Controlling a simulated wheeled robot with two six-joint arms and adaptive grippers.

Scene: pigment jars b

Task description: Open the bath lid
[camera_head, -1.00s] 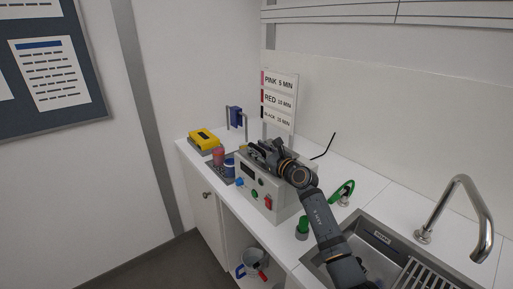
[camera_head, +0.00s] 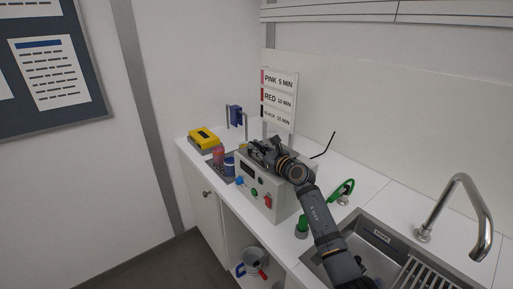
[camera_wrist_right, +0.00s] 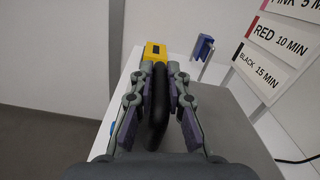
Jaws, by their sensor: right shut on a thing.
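The bath is a grey box (camera_head: 262,196) with a display, a blue knob, a green button and a red switch on its front, standing on the white counter. My right gripper (camera_head: 257,148) is over its top. In the right wrist view, my right gripper (camera_wrist_right: 159,85) is shut on a black bar-shaped handle (camera_wrist_right: 158,110), with one finger on each side. A flat grey surface, seemingly the lid (camera_wrist_right: 232,115), shows below and right of the handle. My arm hides much of the lid in the head view, so I cannot tell whether it is raised. My left gripper is out of view.
A yellow device (camera_head: 204,138), a pink jar (camera_head: 218,154) and a blue jar (camera_head: 229,167) stand left of the bath. A time sign (camera_head: 279,97) rises behind it. A green-capped item (camera_head: 302,228), a green loop (camera_head: 342,189) and a sink (camera_head: 385,240) are right.

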